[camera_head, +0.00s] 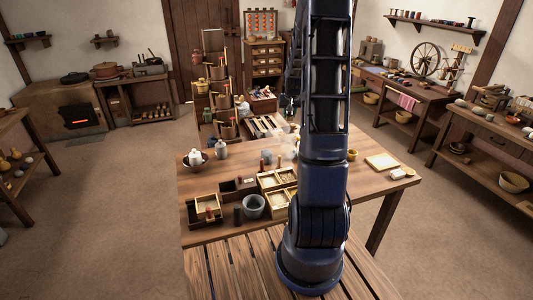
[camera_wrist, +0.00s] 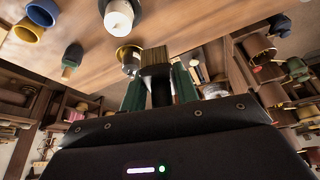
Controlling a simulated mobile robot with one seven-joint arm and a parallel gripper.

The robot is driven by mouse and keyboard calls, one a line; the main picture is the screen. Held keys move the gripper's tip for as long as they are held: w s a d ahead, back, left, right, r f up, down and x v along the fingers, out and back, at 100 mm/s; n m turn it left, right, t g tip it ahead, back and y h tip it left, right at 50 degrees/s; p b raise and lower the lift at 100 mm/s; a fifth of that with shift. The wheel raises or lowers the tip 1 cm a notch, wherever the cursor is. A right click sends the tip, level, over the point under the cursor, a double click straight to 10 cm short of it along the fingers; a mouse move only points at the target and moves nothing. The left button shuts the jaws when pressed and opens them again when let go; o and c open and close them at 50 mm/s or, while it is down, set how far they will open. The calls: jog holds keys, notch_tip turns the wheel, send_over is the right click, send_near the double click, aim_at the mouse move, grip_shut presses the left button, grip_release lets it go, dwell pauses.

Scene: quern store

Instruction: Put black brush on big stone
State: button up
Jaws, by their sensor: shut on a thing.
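My gripper (camera_wrist: 160,80) shows in the wrist view with its green fingers on both sides of a dark handle. It is shut on the black brush (camera_wrist: 155,57), whose brown bristle end points away from the palm. The brush is held over or beside the wooden table; the exact height cannot be told. In the head view my arm hides the gripper and the brush. I cannot pick out the big stone for sure in either view; a pale shape (camera_head: 287,147) beside my arm on the table is too small to tell.
Stepped shelves stand behind. Floor at left is clear.

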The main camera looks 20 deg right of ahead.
jog(key=w+a+r+n+y, duration=0.1)
jog(key=w+a+r+n, duration=0.15)
jog(key=a, duration=0.75)
send_near(266, 150)
jog(key=shift+n, duration=0.35)
jog(key=x, duration=0.6)
jog(key=shift+s, duration=0.1)
jog(key=shift+f, duration=0.15)
jog(key=o, duration=1)
jog(key=shift+c, duration=0.2)
